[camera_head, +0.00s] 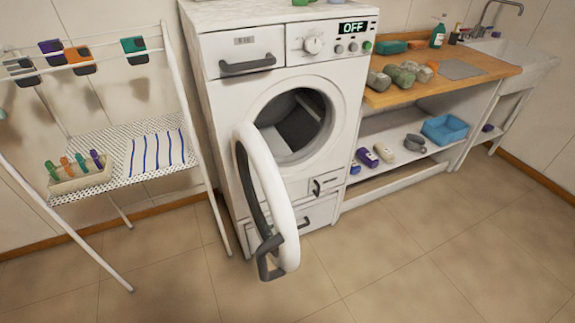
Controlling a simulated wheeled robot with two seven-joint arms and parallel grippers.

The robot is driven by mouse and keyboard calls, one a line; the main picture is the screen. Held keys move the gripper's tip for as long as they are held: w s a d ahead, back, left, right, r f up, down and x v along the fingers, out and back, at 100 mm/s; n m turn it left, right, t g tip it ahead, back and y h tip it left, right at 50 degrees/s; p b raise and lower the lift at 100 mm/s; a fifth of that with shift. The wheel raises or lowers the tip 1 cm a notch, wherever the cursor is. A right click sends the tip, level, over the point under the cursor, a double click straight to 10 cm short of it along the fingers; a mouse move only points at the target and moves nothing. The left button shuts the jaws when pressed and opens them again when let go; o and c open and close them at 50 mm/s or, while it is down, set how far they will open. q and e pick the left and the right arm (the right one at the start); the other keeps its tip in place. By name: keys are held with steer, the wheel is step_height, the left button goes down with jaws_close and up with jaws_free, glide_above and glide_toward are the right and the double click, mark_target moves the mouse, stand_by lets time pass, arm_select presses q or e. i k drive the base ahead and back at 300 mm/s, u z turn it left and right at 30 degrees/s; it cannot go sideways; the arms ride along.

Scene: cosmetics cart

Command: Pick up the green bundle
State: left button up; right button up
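Several small rolled bundles lie close together on the left part of the wooden counter (470,85), right of the washing machine. A dull green bundle (402,77) lies at the front of the group. A grey-green bundle (378,81) is to its left, and more greenish-grey ones (424,74) are to its right and behind. Their shades are close, so I cannot tell for certain which one is the green bundle. An orange-brown bundle (432,65) is at the right. Neither of my grippers is in view.
The washing machine (225,130) stands left of the counter, its round door (275,190) swung open toward the floor. A teal box (392,47) and green bottle (438,33) stand behind the bundles. A drying rack (190,110) is left. The floor in front is clear.

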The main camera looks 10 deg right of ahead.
mark_target(404, 78)
steer(key=k, duration=0.55)
steer(key=z, duration=0.5)
steer(key=i, duration=0.25)
steer(key=z, duration=1.25)
steer(key=i, duration=0.9)
steer(key=z, duration=0.95)
steer(key=i, duration=1.75)
steer(key=u, duration=0.5)
steer(key=i, duration=1.05)
steer(key=u, duration=1.5)
steer(key=i, duration=0.6)
steer(key=u, duration=0.55)
